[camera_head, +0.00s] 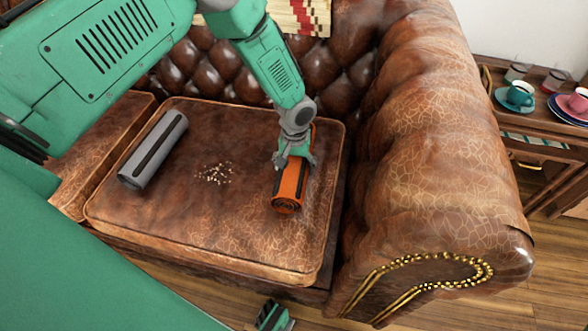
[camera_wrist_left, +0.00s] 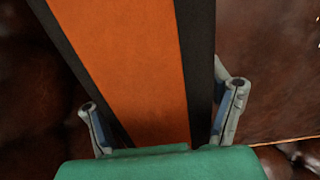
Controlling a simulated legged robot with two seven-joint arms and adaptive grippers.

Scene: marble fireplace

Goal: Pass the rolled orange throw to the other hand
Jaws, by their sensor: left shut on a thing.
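The rolled orange throw (camera_head: 290,188), with dark bands along its sides, lies on the right part of the leather seat cushion (camera_head: 225,235). Its near rolled end faces the front edge. My left gripper (camera_head: 293,160) is over it from above and shut on it, hiding part of its upper side. In the left wrist view, the orange throw (camera_wrist_left: 135,65) runs between the two fingers of my left gripper (camera_wrist_left: 165,110), one on each side. It seems to touch the cushion still.
A grey roll with a dark band (camera_head: 153,150) lies on the cushion's left. Small crumbs (camera_head: 216,173) lie mid-cushion. The tufted armrest (camera_head: 430,170) rises at the right. A wooden side table (camera_head: 540,125) holds a teal cup (camera_head: 521,93) and a pink cup (camera_head: 578,101).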

